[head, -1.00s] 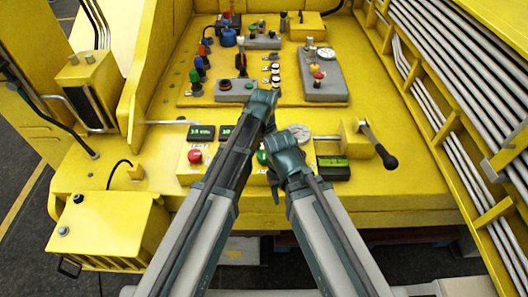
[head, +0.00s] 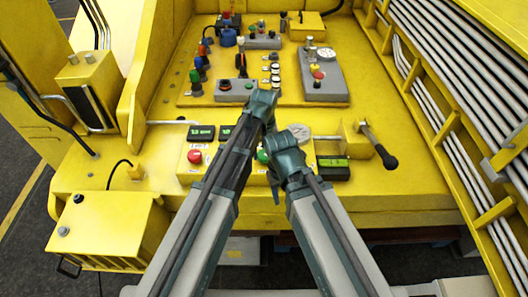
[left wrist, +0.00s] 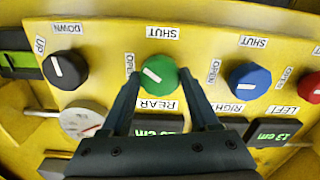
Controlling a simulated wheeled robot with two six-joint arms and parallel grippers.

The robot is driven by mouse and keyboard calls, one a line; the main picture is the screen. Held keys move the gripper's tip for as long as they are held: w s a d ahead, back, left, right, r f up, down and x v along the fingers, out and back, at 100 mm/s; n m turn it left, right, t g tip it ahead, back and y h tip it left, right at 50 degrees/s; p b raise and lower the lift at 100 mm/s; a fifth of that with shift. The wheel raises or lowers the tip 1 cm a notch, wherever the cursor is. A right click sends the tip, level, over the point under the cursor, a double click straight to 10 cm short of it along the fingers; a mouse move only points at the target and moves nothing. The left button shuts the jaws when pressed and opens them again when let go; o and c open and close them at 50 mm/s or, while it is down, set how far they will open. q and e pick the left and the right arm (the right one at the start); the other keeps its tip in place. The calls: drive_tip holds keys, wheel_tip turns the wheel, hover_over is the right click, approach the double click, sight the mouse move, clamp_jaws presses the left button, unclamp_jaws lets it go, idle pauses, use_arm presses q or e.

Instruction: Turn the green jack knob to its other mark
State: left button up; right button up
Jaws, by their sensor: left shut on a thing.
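The green knob (left wrist: 158,74) sits on the yellow panel in the left wrist view, between the two dark fingers of my left gripper (left wrist: 159,84), which is shut on it. Its white line slants, with one end towards the OPEN label (left wrist: 130,65) beside it. The SHUT label (left wrist: 162,32) is above the knob and the REAR label (left wrist: 156,105) below it; the lettering appears upside down. In the head view part of the green knob (head: 262,156) shows between my arms, which hide most of the left gripper. My right gripper cannot be made out there.
In the left wrist view a black knob (left wrist: 66,70) is to the left and a blue knob (left wrist: 249,80) to the right. A round gauge (left wrist: 84,120) is below left. In the head view a black-ended lever (head: 386,158) sticks out on the right and a red knob (head: 194,156) is left.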

sight(264, 154)
use_arm(q)
drive_tip(key=n, duration=0.7)
idle(0.7)
drive_tip(key=o, duration=1.4)
drive_tip(key=shift+c, duration=0.2)
drive_tip(key=shift+r, duration=0.15)
wheel_tip(264, 154, up, 14)
drive_tip(key=p, duration=1.3)
drive_tip(key=shift+f+p, duration=0.25)
drive_tip(key=shift+p, duration=0.15)
